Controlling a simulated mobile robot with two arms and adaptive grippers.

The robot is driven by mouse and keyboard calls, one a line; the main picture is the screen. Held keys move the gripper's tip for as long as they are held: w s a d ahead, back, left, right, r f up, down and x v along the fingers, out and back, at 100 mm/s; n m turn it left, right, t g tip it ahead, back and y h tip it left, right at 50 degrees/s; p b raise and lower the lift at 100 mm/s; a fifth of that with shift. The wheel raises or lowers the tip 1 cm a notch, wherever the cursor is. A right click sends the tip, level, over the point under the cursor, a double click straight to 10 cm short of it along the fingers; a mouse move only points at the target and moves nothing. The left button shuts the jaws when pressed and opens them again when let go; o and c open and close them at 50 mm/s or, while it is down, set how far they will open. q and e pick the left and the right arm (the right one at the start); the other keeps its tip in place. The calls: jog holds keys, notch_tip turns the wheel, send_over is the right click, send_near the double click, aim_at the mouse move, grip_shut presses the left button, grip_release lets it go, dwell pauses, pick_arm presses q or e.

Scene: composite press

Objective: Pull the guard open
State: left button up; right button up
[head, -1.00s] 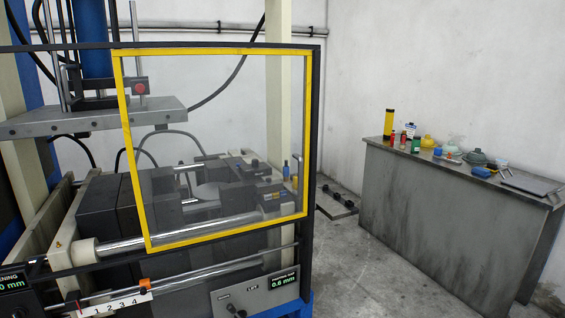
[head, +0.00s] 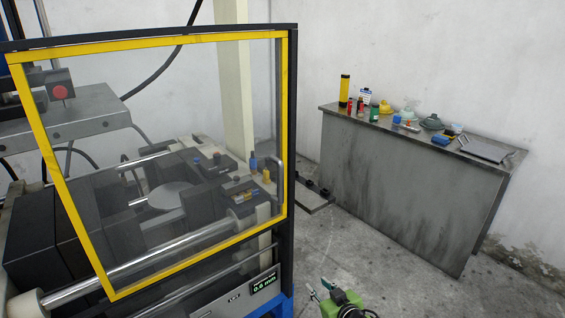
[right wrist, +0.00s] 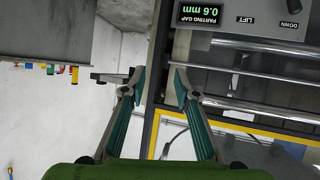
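The guard (head: 165,43) is a clear panel in a yellow frame, standing across the front of the press inside a black outer frame (head: 291,130). A grey upright handle (head: 279,185) shows near its right edge. My right gripper (head: 320,288) is low in the head view, right of the black frame post and apart from the handle. In the right wrist view, its two fingers (right wrist: 158,86) are spread and empty, with the black post and a corner of the yellow frame (right wrist: 156,128) beyond them. My left gripper is not in view.
A grey bench (head: 400,170) with several small items stands at the back right. The press control panel (head: 240,293) reads 0.6 mm below the guard. A low dark object (head: 312,200) lies on the floor between press and bench. The floor in front of the bench is clear.

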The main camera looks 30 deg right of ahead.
jog(key=w+r+t+p, duration=0.2)
jog(key=w+r+t, duration=0.15)
jog(key=r, duration=1.55)
jog(key=t, duration=0.2)
send_near(282, 176)
jog(key=shift+y, duration=0.4)
jog(key=w+p, duration=0.1)
jog(key=w, duration=0.2)
jog(key=w+d+p, duration=0.1)
jog(key=w, duration=0.2)
jog(key=w+d+p, duration=0.1)
jog(key=w+p, duration=0.1)
jog(key=w, duration=0.1)
jog(key=shift+w, duration=0.3)
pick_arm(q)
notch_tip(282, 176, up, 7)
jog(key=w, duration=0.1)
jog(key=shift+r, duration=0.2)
pick_arm(e)
jog(key=shift+w, duration=0.65)
jog(key=shift+c, duration=0.3)
grip_shut()
